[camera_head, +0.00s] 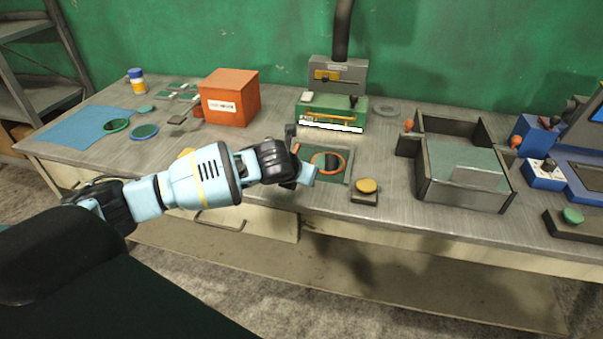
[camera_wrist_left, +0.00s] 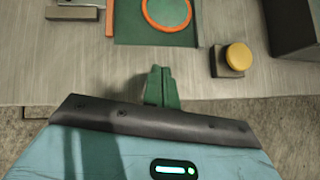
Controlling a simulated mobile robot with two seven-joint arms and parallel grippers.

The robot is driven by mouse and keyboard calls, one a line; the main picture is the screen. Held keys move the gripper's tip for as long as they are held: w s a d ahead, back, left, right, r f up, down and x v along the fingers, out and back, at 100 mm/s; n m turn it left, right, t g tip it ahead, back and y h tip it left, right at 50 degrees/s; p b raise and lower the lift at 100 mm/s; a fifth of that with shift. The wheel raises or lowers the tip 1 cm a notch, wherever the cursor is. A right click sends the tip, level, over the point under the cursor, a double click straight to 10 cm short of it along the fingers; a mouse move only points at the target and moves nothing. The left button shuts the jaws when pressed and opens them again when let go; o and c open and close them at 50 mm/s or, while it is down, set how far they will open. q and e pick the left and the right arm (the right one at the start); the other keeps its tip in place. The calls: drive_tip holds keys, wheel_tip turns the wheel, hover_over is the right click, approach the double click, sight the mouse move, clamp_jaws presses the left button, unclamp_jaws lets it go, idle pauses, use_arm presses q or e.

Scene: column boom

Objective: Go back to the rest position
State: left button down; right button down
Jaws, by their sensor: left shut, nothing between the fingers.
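My left arm reaches in from the left in the head view. Its gripper (camera_head: 307,174) is over the front edge of the workbench, in front of a green plate with an orange ring (camera_head: 328,162). In the left wrist view the green fingers of the gripper (camera_wrist_left: 160,80) are together and hold nothing. The ring (camera_wrist_left: 167,12) lies ahead of the fingertips, apart from them. My right gripper is not in view.
A yellow button on a block (camera_head: 366,186) is just right of the gripper. A metal bin (camera_head: 465,190) stands further right. A green press (camera_head: 332,108) and an orange box (camera_head: 229,98) stand behind. Dishes and a blue mat (camera_head: 85,128) lie left.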

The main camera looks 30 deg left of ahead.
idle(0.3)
use_arm(q)
drive_tip(key=s+d+f+n+h, duration=0.5)
drive_tip(key=s+d+f+n, duration=0.8)
drive_tip(key=s+d+f, duration=0.25)
drive_tip(key=s+a+f+n+y, duration=0.1)
drive_tip(key=s+a+f+n, duration=0.1)
drive_tip(key=s+n, duration=0.5)
drive_tip(key=s+a+f+n+y, duration=0.1)
drive_tip(key=s+f+n, duration=0.3)
drive_tip(key=s, duration=0.6)
drive_tip(key=s+a+f+n, duration=0.3)
drive_tip(key=s+n, duration=0.5)
drive_tip(key=n, duration=0.1)
drive_tip(key=shift+s+a+n+y, duration=0.2)
drive_tip(key=shift+a+n+y, duration=0.1)
drive_tip(key=shift+y, duration=0.1)
